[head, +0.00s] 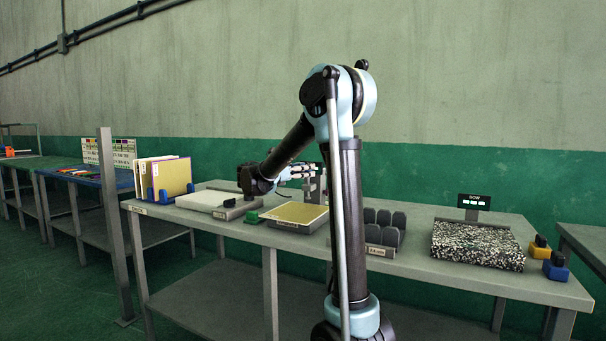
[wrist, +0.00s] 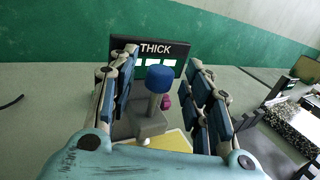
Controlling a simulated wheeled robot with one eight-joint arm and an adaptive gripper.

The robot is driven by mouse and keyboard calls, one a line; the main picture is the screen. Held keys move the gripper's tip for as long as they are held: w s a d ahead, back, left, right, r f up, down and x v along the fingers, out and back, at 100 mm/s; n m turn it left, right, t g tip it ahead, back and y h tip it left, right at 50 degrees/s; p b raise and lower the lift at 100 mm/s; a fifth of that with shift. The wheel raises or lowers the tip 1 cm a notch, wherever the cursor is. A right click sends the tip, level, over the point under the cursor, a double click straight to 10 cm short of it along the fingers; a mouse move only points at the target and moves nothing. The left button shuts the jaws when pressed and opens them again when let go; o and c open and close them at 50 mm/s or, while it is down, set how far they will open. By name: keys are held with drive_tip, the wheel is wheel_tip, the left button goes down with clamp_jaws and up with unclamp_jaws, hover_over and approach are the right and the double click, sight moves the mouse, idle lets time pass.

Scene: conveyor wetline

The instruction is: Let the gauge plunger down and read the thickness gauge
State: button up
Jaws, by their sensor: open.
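The thickness gauge stands in the middle of the wrist view, with a grey body (wrist: 150,124) and a plunger topped by a blue knob (wrist: 160,78). Behind the knob is a dark display marked THICK (wrist: 178,49); its white fields are partly hidden and I can read no figures. My gripper (wrist: 161,70) is open, its fingers on either side of the knob with gaps visible. A yellow plate (wrist: 172,141) lies at the gauge's foot. In the head view my gripper (head: 302,172) is at the gauge, which is mostly hidden there.
A yellow-topped tray (head: 297,213) and a white board (head: 212,199) lie on the bench. Dark upright blocks (head: 383,228), a speckled slab (head: 478,243) and a BOW display (head: 474,201) stand to the right. Upright panels (head: 165,175) stand at the left.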

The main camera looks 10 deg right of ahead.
clamp_jaws()
drive_tip(key=shift+f, duration=1.4)
unclamp_jaws()
drive_tip(key=v, duration=1.2)
drive_tip(key=shift+f, duration=0.1)
